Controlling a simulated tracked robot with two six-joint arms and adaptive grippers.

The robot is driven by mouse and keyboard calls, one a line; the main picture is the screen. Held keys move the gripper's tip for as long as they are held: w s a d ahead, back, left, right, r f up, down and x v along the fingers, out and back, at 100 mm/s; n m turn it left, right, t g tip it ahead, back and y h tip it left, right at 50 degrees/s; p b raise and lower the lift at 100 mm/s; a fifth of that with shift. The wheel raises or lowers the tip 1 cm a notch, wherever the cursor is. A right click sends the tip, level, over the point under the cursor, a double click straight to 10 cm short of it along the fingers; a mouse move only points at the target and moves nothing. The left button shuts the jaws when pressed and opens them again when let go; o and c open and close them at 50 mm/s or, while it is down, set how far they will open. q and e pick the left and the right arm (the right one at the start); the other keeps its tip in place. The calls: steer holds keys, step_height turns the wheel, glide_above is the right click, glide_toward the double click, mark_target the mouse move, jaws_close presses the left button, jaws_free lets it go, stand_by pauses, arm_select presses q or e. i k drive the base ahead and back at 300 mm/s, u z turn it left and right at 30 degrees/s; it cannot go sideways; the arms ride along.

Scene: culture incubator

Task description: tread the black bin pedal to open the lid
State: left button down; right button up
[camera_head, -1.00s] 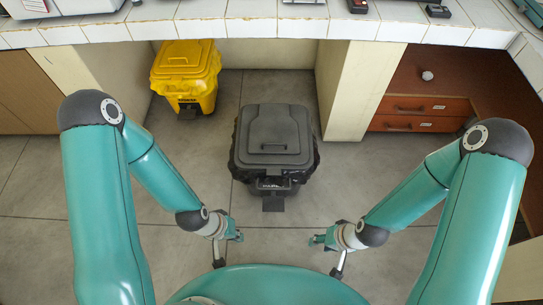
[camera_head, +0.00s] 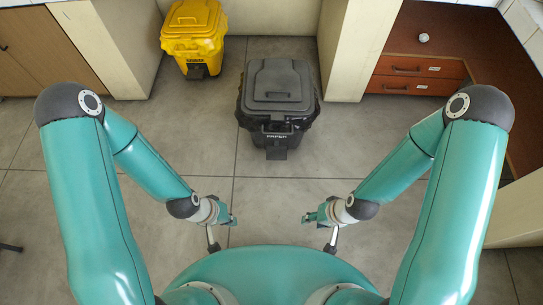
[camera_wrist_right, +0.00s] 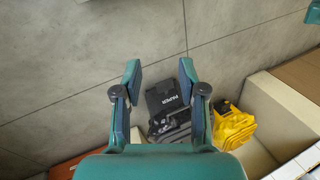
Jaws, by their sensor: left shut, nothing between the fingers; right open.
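The black bin (camera_head: 278,95) stands on the floor ahead of me in the head view, with its lid closed and "PAPER" on its front. Its pedal (camera_head: 277,153) sticks out low at the front. In the right wrist view the pedal (camera_wrist_right: 163,92) and the bin (camera_wrist_right: 172,128) show beyond the fingers. My left gripper (camera_head: 231,221) is shut and empty, in front of the bin to the left. My right gripper (camera_head: 307,218) is open and empty, in front of the bin to the right. Both grippers are apart from the bin.
A yellow bin (camera_head: 194,35) stands behind and left of the black bin. A cream bench support (camera_head: 350,50) and red-brown drawers (camera_head: 415,75) are on the right. A wooden cabinet (camera_head: 40,50) is at the left. The tiled floor (camera_head: 260,195) before the pedal is clear.

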mark_target(276, 153)
steer(key=z, duration=0.3)
steer(key=i, duration=0.2)
steer(key=u, duration=2.25)
steer(key=k, duration=1.35)
steer(key=z, duration=0.7)
steer(key=i, duration=0.35)
steer(key=z, duration=0.65)
steer(key=i, duration=1)
